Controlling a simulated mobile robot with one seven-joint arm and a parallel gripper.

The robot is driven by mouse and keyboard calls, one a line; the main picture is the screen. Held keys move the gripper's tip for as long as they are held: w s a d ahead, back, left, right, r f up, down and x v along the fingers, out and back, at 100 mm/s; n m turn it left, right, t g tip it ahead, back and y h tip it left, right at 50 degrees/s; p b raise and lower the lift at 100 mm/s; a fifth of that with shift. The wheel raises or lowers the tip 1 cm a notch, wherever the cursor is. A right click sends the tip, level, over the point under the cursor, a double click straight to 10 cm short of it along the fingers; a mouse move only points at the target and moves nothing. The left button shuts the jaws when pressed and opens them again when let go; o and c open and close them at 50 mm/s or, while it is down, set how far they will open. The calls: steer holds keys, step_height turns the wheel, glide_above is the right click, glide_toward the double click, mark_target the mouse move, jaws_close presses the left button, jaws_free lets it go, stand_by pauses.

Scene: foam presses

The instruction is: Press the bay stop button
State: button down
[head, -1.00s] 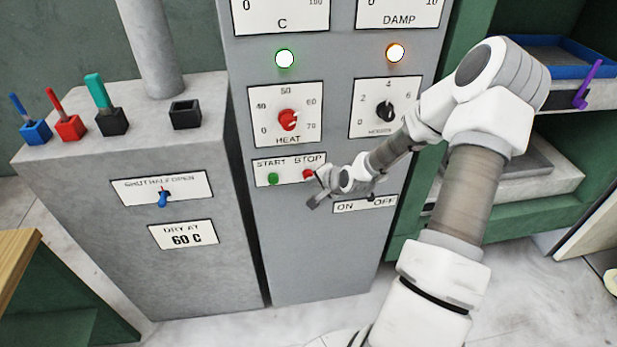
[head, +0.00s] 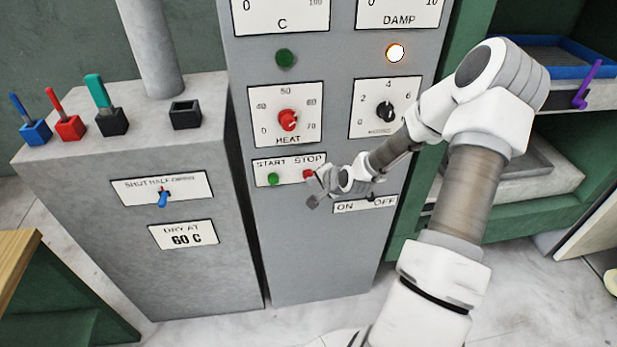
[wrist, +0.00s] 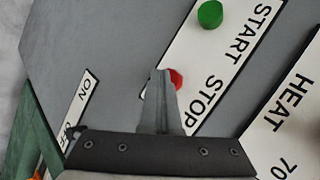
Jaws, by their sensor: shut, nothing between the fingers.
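The red stop button (head: 308,174) sits under the word STOP on the grey control panel (head: 318,250). In the wrist view the red button (wrist: 177,79) is partly hidden behind the fingers of my gripper (wrist: 162,75). My gripper, also in the head view (head: 314,201), is shut and empty, its tips at or just in front of the button. I cannot tell whether they touch it. The green start button (head: 272,179) is to the left. The green lamp (head: 286,59) above the heat dial is dark.
The red heat dial (head: 288,120) and the black dial (head: 384,111) are above the buttons. An ON/OFF switch plate (head: 346,207) is just below right. A grey cabinet (head: 110,240) with several levers stands at the left. An orange lamp (head: 395,53) is lit.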

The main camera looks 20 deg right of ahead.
steer(key=shift+s+a, duration=0.15)
steer(key=shift+s, duration=0.55)
steer(key=s, duration=0.2)
steer(key=s+a, duration=0.1)
steer(key=s, duration=0.1)
steer(key=shift+s+a+p, duration=0.2)
steer(key=shift+s+p, duration=0.1)
steer(key=shift+s, duration=0.1)
stand_by(0.5)
